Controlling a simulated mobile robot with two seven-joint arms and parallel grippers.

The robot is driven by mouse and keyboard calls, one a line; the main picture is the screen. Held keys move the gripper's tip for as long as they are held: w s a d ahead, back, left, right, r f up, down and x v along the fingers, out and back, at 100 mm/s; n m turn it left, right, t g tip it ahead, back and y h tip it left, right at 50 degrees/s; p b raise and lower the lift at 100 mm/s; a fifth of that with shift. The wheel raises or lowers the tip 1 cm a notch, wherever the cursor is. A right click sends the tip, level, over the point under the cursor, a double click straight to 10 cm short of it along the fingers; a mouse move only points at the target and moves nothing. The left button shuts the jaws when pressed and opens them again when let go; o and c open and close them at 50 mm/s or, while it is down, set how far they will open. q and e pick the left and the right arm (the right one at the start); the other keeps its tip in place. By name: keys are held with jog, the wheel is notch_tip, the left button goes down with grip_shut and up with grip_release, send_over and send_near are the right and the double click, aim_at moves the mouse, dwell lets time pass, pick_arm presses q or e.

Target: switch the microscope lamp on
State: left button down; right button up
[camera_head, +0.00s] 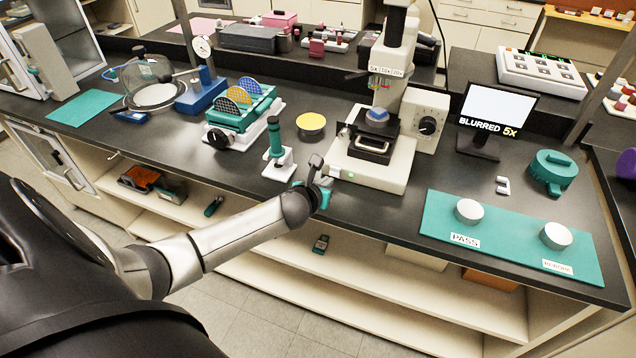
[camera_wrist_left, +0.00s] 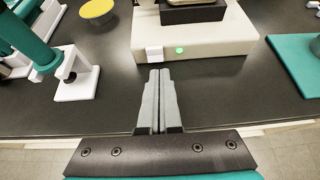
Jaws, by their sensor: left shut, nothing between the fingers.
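The microscope (camera_head: 392,75) stands on the bench with a cream base (camera_head: 395,178), which also shows in the left wrist view (camera_wrist_left: 225,40). On the base's front face are a small white switch block (camera_wrist_left: 154,54) and, to its right, a bright green indicator (camera_wrist_left: 180,50). The indicator also shows in the head view (camera_head: 351,176). My left gripper (camera_wrist_left: 160,73) is shut and empty, its fingertips just in front of the base below the switch block. Whether they touch it I cannot tell. In the head view the left gripper (camera_head: 319,174) is at the base's front left corner.
A teal and white stand (camera_head: 278,150) and a yellow disc (camera_head: 311,122) are left of the microscope. A monitor (camera_head: 497,108) reading "BLURRED 5x" stands right. A teal mat (camera_head: 490,248) with PASS and another label holds two pale cylinders.

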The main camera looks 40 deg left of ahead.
pick_arm(q)
jog(key=shift+s+r, duration=0.45)
jog(key=shift+r, duration=0.15)
jog(key=shift+a+r+p, duration=0.15)
jog(key=shift+p, duration=0.2)
jog(key=s+d+r+p, duration=0.1)
jog(key=s+r, duration=0.3)
jog(key=shift+s, duration=0.15)
pick_arm(e)
jog(key=shift+w+a+r, duration=0.2)
jog(key=shift+a+r, duration=0.05)
jog(key=shift+r, duration=0.35)
jog(key=shift+w+a+r, duration=0.15)
jog(key=shift+a+r, duration=0.1)
jog(key=shift+r, duration=0.35)
pick_arm(q)
jog(key=shift+d+r, duration=0.1)
pick_arm(e)
jog(key=shift+d, duration=0.2)
jog(key=shift+w, duration=0.15)
